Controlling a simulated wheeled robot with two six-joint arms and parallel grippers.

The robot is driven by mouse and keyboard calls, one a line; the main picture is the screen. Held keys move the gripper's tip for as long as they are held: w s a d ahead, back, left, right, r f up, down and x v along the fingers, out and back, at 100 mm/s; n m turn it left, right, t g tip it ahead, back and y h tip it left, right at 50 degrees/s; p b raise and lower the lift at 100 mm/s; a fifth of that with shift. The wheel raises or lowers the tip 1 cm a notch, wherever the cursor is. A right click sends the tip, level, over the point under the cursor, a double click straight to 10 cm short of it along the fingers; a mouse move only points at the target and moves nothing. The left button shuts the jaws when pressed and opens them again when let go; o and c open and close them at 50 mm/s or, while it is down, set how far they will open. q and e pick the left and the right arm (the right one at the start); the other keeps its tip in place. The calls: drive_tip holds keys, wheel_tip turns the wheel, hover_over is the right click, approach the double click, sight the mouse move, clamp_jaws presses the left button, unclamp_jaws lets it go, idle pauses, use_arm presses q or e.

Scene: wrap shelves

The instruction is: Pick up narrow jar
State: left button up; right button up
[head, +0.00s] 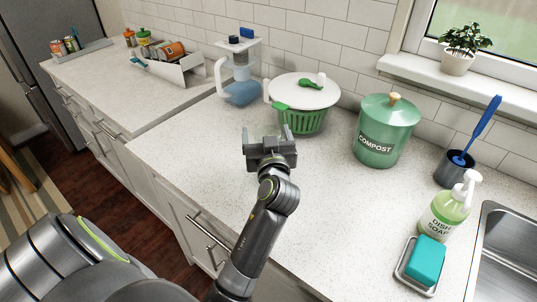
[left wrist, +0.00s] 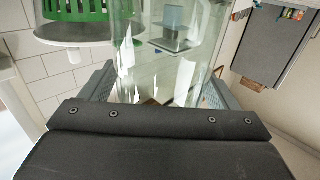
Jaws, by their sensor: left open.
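My left gripper (head: 268,140) is over the light speckled counter in the head view, in front of the white-lidded green colander. Its two fingers are apart. In the left wrist view, a clear see-through glass shape, likely the narrow jar (left wrist: 172,62), stands between and beyond the fingers of the left gripper (left wrist: 156,92). Its lower part is hidden by the gripper body, and I cannot tell whether the fingers touch it. I cannot make out the jar in the head view. My right gripper is not in view.
The colander (head: 303,105), a blue-and-white pitcher (head: 240,85) and a green compost bin (head: 385,130) stand along the wall. A soap bottle (head: 447,210), teal sponge (head: 426,259) and sink (head: 510,245) are at the right. The counter between gripper and soap is clear.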

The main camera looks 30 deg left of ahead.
use_arm(q)
drive_tip(key=shift+s+d+r, duration=0.3)
drive_tip(key=shift+s+d, duration=0.05)
drive_tip(key=shift+c, duration=0.4)
drive_tip(key=shift+s+d+r, duration=0.15)
drive_tip(key=shift+s+d, duration=0.05)
drive_tip(key=shift+d, duration=0.05)
drive_tip(key=shift+c, duration=2.4)
drive_tip(key=shift+w+a, duration=0.15)
drive_tip(key=shift+a, duration=0.05)
drive_tip(key=shift+c, duration=1.1)
drive_tip(key=shift+f, duration=0.2)
drive_tip(key=shift+c, duration=1.3)
drive_tip(key=c, duration=0.4)
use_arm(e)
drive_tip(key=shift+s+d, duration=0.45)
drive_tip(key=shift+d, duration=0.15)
